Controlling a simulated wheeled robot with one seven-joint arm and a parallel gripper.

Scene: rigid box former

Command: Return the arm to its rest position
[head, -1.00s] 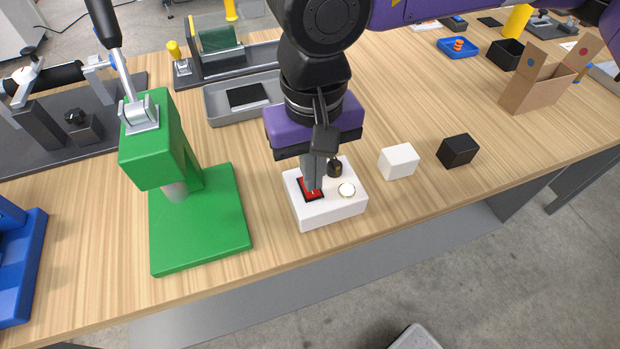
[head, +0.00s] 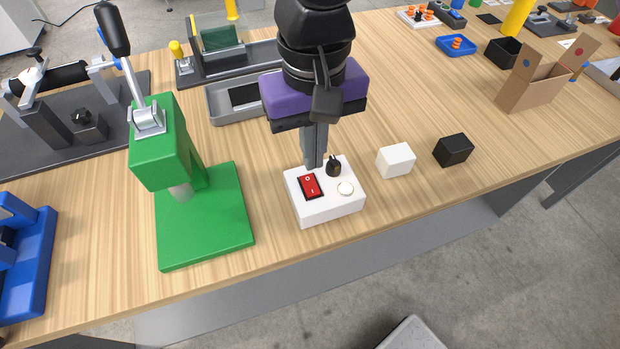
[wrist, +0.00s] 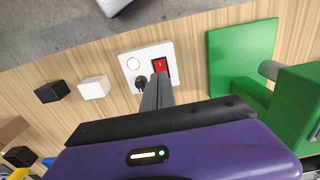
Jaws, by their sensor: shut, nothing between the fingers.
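My gripper (head: 315,163) is shut and empty, fingers pointing down. In the head view its tips are just above and behind a white switch box (head: 325,207). The box carries a red rocker switch (head: 310,186), a black knob (head: 333,166) and a pale round button (head: 345,188). In the wrist view my gripper (wrist: 158,82) shows its fingers together beside the red switch (wrist: 160,66), overlapping its edge in the picture. I cannot tell from that view how high the tips are.
A green lever press (head: 205,220) stands left of the box. A white cube (head: 396,160) and black cube (head: 453,150) lie to the right. A grey tray (head: 225,105) is behind my gripper. An open cardboard box (head: 530,90) stands at the far right.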

